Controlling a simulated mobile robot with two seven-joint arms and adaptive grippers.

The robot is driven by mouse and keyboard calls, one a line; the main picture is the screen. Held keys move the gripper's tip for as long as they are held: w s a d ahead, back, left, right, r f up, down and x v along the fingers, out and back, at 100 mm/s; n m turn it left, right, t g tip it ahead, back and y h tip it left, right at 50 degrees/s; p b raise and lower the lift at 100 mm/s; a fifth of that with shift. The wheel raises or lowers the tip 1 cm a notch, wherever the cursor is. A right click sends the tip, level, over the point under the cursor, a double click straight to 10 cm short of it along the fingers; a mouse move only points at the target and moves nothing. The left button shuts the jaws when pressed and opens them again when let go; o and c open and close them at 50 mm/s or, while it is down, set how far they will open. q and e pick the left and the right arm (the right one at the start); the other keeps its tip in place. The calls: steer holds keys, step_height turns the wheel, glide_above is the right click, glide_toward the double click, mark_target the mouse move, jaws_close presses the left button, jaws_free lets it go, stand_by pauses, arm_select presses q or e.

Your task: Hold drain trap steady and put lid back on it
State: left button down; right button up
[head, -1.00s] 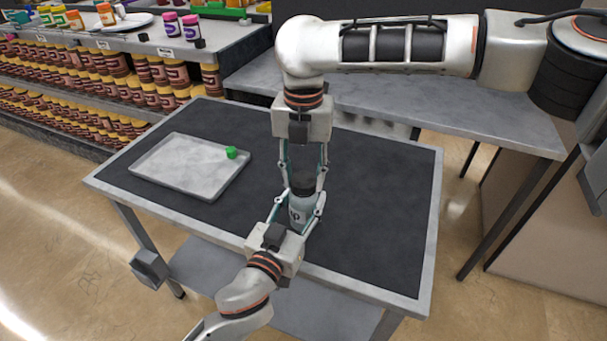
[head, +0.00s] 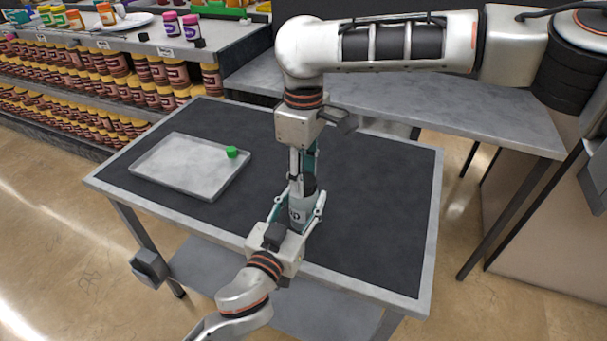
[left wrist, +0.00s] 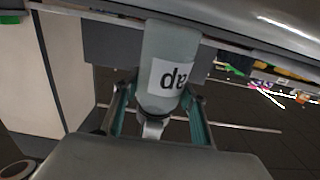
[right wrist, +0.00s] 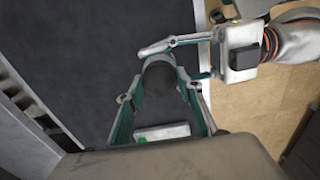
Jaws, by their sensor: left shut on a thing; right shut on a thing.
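The drain trap (head: 299,216) is a pale upright cylinder with a lettered white label, over the dark table top. It also shows in the left wrist view (left wrist: 165,45). My left gripper (head: 300,219) is shut on its body from the near side. The dark round lid (head: 307,184) is on top of the trap, and its top shows in the right wrist view (right wrist: 160,79). My right gripper (head: 306,181) points down from above and is shut on the lid. Its fingers partly hide the lid, and I cannot tell whether the lid is fully seated.
A grey tray (head: 178,181) with a small green piece (head: 232,152) lies on the left of the dark-topped table (head: 385,225). The table's right side is clear. A grey counter (head: 420,120) stands behind, and shelves of jars (head: 110,75) stand back left.

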steer(key=shift+m, duration=0.8)
steer(key=o, duration=1.3)
step_height(320, 180, up, 12)
arm_select(q)
steer(key=c, duration=1.1)
jaws_free()
